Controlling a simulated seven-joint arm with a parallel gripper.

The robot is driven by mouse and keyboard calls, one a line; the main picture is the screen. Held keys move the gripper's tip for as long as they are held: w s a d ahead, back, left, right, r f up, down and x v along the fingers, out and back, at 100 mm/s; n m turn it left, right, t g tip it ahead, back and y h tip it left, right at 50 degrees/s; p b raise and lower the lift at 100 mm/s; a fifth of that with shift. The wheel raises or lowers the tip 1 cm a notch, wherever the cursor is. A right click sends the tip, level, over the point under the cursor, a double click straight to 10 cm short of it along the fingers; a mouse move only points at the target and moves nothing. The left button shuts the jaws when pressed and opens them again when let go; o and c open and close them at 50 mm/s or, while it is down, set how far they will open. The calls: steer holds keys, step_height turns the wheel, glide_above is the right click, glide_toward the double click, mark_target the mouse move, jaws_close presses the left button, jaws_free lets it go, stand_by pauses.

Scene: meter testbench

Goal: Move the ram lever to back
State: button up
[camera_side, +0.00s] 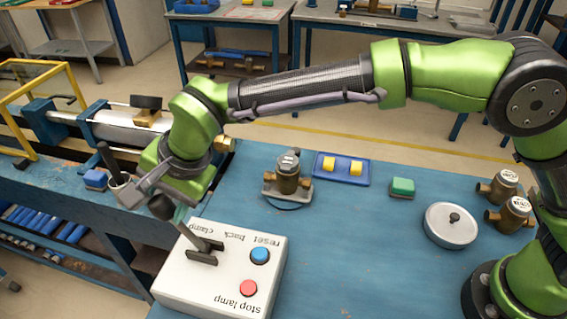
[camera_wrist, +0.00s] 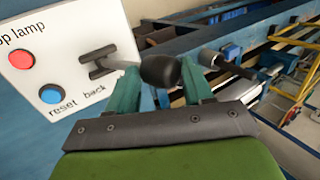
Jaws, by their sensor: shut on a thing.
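The ram lever is a metal rod with a black knob (camera_side: 160,207), rising from a dark slotted plate (camera_side: 203,251) on the white control box (camera_side: 262,290). In the side view it leans to the left, toward the "clamp" label side and away from the "back" label. My gripper (camera_side: 172,207) is at the lever's upper end, over the box's far left corner. In the wrist view the black knob (camera_wrist: 160,70) sits between the two teal fingers of my gripper (camera_wrist: 160,80), which is shut on it. The "clamp" label is not seen in the wrist view.
The box has a blue reset button (camera_side: 260,256) and a red stop lamp button (camera_side: 248,288). A brass valve meter (camera_side: 287,178) stands behind it. Another dark lever (camera_side: 110,160) and a blue block (camera_side: 95,180) are at left.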

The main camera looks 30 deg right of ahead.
steer(key=shift+r, duration=0.1)
steer(key=shift+s+d+r, duration=0.4)
steer(key=shift+s+d, duration=0.35)
steer(key=shift+s+d+f, duration=0.2)
steer(key=shift+s+d, duration=0.75)
steer(key=shift+s+d+f, duration=0.2)
steer(key=shift+s+d, duration=0.7)
steer(key=shift+s, duration=0.05)
steer(key=shift+c, duration=0.7)
steer(key=shift+s+d+r, duration=0.25)
steer(key=shift+s+d, duration=0.4)
steer(key=shift+d, duration=0.1)
steer(key=shift+c, duration=0.4)
steer(key=shift+d, duration=0.1)
steer(key=shift+s+d, duration=0.5)
steer(key=shift+s, duration=0.05)
